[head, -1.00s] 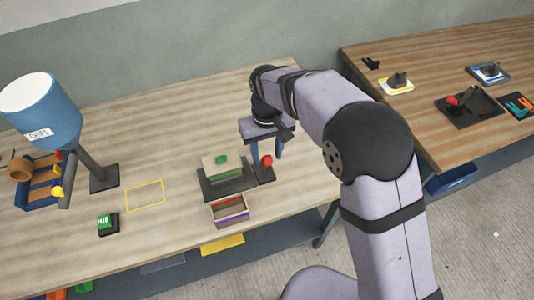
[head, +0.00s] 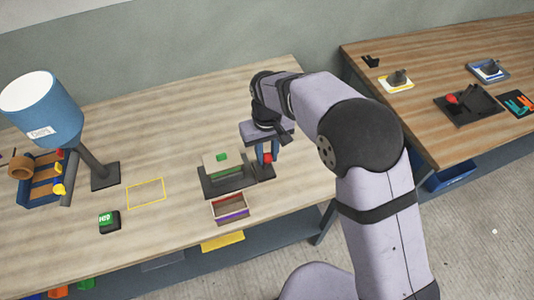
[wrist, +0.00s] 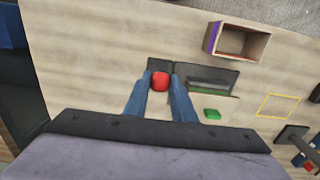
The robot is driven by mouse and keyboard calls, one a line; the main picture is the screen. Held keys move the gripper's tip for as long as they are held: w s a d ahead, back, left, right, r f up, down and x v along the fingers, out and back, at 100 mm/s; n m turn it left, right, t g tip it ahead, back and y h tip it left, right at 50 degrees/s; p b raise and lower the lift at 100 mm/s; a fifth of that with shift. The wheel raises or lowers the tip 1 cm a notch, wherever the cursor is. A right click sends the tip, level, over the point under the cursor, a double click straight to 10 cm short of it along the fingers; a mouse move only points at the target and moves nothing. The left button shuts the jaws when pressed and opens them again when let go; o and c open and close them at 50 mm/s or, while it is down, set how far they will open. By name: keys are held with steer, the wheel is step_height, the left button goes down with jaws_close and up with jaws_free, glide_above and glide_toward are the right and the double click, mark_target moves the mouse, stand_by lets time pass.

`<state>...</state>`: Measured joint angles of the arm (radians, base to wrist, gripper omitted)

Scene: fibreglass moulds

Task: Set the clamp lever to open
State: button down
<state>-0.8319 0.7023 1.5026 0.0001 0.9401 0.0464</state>
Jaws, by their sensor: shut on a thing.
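The clamp lever's red knob (wrist: 160,81) is between my fingers in the wrist view. The lever stands on a dark base plate beside the clamp fixture (head: 215,188); its shaft is mostly hidden. The fixture has a pale plate (head: 213,167) with a green block (head: 221,157) on top. My gripper (head: 265,160) is lowered over the lever from above and shut on the red knob. The knob shows partly between the blue fingers in the head view.
A small open box (head: 231,207) stands in front of the fixture. A yellow outline (head: 146,193), a green-topped button (head: 109,221) and a blue hopper (head: 43,108) are to the left. The right table holds another red-knobbed lever (head: 452,99). The back of my table is clear.

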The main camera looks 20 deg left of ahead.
steer(key=shift+w+a+r, duration=0.25)
steer(key=shift+w+a, duration=0.2)
steer(key=w+a+f+p, duration=0.1)
steer(key=w+a, duration=0.4)
steer(key=shift+w+a+f+p, duration=0.25)
steer(key=shift+w+f+p, duration=0.05)
steer(key=shift+p, duration=0.1)
stand_by(0.3)
stand_by(0.5)
